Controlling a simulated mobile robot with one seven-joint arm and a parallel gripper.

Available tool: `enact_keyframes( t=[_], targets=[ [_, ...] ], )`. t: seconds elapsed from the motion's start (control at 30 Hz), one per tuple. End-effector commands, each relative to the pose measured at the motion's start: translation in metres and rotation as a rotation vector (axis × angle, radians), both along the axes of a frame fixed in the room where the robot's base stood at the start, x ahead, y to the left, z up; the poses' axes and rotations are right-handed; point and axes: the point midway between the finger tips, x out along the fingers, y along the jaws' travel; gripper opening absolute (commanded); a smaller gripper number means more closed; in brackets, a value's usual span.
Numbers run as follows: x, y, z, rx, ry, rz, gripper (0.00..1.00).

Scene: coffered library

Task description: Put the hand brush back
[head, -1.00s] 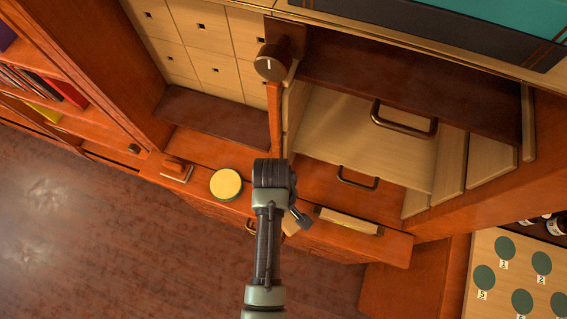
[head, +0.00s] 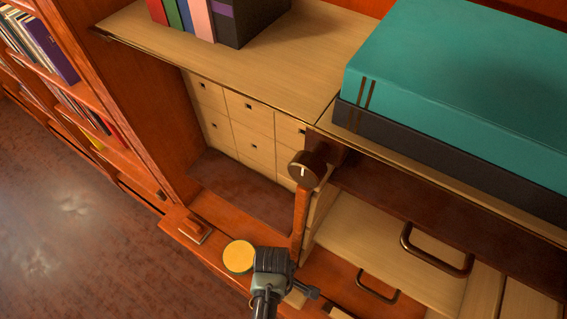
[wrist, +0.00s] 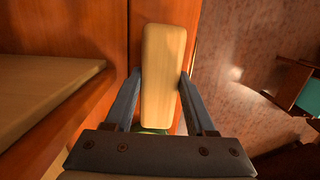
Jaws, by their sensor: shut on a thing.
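My gripper (wrist: 158,88) is shut on a pale wooden block (wrist: 163,70), which I take for the hand brush. Its long side points away from the wrist, with a blue-grey finger on each side. No bristles show. In the head view my gripper (head: 285,290) is low in the middle, over the orange-brown ledge, and my wrist hides most of the block. A patch of green shows below the block in the wrist view.
A round yellow-topped tin (head: 239,257) stands on the ledge just left of my wrist. A small wooden-handled thing (head: 195,229) is further left. An upright post with a dark knob (head: 307,168) rises behind. An open-fronted recess (head: 240,187) lies behind the ledge. Drawers with handles (head: 436,250) are right.

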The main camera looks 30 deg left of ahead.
Motion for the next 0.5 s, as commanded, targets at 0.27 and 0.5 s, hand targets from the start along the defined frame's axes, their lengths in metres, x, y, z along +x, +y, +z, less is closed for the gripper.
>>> enact_keyframes(
  t=[0.27, 0.5],
  targets=[
    [0.001, 0.000, -0.013, 0.001, -0.002, -0.001, 0.00],
    [0.001, 0.000, -0.016, 0.001, -0.001, -0.001, 0.00]
  ],
)
